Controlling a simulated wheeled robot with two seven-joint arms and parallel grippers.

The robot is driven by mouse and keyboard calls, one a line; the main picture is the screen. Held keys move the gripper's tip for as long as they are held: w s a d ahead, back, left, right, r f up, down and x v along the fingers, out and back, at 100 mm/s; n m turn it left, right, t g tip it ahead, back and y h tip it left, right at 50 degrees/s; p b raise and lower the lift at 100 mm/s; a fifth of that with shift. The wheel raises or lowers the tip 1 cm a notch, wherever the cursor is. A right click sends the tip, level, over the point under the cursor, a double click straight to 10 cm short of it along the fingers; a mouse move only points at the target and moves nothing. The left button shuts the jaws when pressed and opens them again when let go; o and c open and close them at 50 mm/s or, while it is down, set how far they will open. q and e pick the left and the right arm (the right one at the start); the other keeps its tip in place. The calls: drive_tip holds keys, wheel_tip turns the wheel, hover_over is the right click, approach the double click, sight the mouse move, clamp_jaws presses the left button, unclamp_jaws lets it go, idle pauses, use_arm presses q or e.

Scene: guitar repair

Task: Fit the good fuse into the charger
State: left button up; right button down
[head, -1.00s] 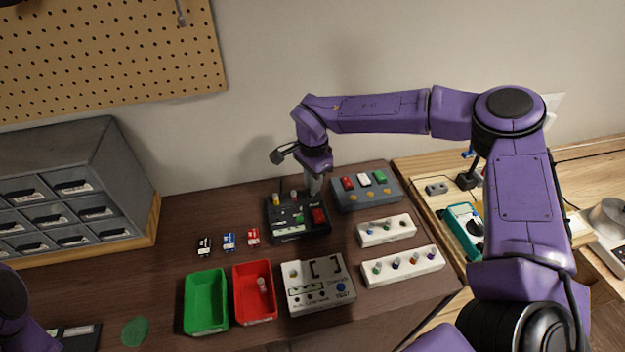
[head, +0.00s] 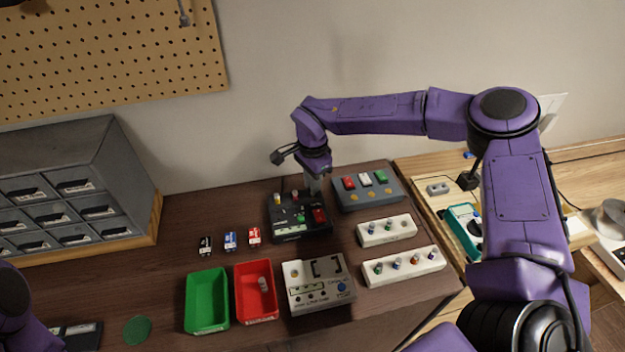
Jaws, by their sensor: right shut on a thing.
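The black charger (head: 289,228) sits at the back middle of the dark table, with a red switch and small green marks on top. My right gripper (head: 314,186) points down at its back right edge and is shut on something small. The fingers hide what they hold, so I cannot tell whether it is a fuse or whether it touches the charger. Two small upright pieces stand at the charger's back edge. A fuse (head: 263,284) is in the red tray (head: 256,312). My left arm shows at the lower left edge; its gripper is out of view.
A white tester box (head: 327,300) stands in front of the charger. White racks (head: 372,236) with several fuses are to the right, behind them a grey box (head: 352,204) with coloured buttons. A green tray (head: 206,299) and small coloured blocks (head: 229,241) are left.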

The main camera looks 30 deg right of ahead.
drive_tip(key=shift+f+b, duration=0.4)
drive_tip(key=shift+f, duration=0.55)
drive_tip(key=c, duration=0.7)
unclamp_jaws()
drive_tip(key=shift+o, duration=0.2)
wheel_tip(320, 180, up, 7)
drive_tip(key=p, duration=0.7)
drive_tip(key=shift+r, duration=0.1)
